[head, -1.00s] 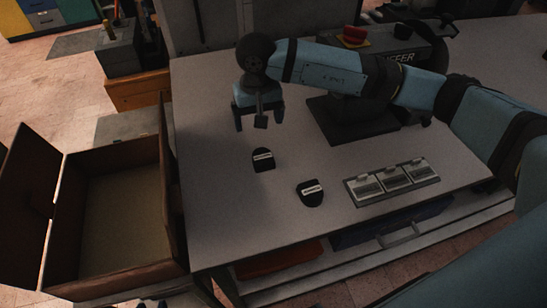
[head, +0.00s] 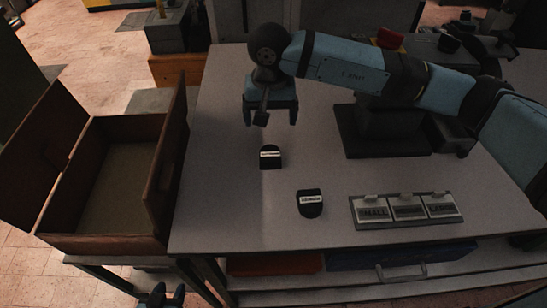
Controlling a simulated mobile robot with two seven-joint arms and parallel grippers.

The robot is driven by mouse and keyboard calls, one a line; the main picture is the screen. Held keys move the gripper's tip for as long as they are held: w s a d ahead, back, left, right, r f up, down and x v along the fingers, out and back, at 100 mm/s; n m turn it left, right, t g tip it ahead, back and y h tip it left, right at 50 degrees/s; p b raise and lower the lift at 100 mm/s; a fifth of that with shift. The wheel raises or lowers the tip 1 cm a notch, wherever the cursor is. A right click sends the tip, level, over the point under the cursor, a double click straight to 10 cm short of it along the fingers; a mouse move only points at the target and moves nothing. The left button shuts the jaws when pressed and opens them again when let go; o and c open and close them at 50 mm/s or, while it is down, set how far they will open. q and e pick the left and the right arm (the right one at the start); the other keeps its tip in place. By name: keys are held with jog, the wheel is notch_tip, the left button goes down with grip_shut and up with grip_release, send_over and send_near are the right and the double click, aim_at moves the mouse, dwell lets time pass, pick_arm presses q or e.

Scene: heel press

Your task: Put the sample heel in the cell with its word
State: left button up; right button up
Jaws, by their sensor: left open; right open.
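Two black D-shaped heels with white labels lie flat on the grey table (head: 225,215). The far heel (head: 270,161) and the near heel (head: 310,208) both carry print too small to read surely. A grey tray with three labelled cells (head: 406,222) lies right of the near heel. Its left cell (head: 373,212) reads SMALL, the right cell (head: 440,209) seems to read LARGE, and the middle cell's word (head: 407,212) is unclear. My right gripper (head: 270,120) is open, pointing down, above and just behind the far heel. My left gripper (head: 162,296) is low at the bottom edge, open, apart from both heels.
An open brown wooden box (head: 105,243) stands left of the table. A blue drawer (head: 400,257) is under the front edge. The table's left part is clear.

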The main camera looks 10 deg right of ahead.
jog(key=b, duration=0.2)
send_over(270, 154)
notch_tip(270, 154, down, 7)
jog(key=shift+w+d+r, duration=0.1)
jog(key=shift+d+r, duration=0.05)
jog(key=shift+r, duration=0.05)
jog(key=shift+f, duration=0.6)
notch_tip(270, 154, down, 5)
jog(key=shift+r, duration=0.2)
jog(key=c, duration=1.1)
jog(key=shift+r, duration=0.1)
notch_tip(270, 154, up, 20)
jog(key=b, duration=0.2)
jog(key=s+d+f+n, duration=0.1)
jog(key=s+d+f, duration=0.1)
jog(key=d+f, duration=0.3)
jog(key=s+d+f+n, duration=0.1)
jog(key=s+d+f, duration=0.2)
jog(key=d, duration=0.5)
jog(key=w+r+p, duration=0.1)
jog(key=r+p, duration=0.1)
jog(key=p, duration=0.2)
jog(key=w+r+p, duration=0.1)
jog(key=r+p, duration=0.2)
jog(key=p, duration=0.1)
jog(key=r+p, duration=0.2)
jog(key=p, duration=0.2)
jog(key=shift+w+a+r+p, duration=0.15)
jog(key=shift+w+r+p, duration=0.2)
jog(key=shift+w, duration=0.05)
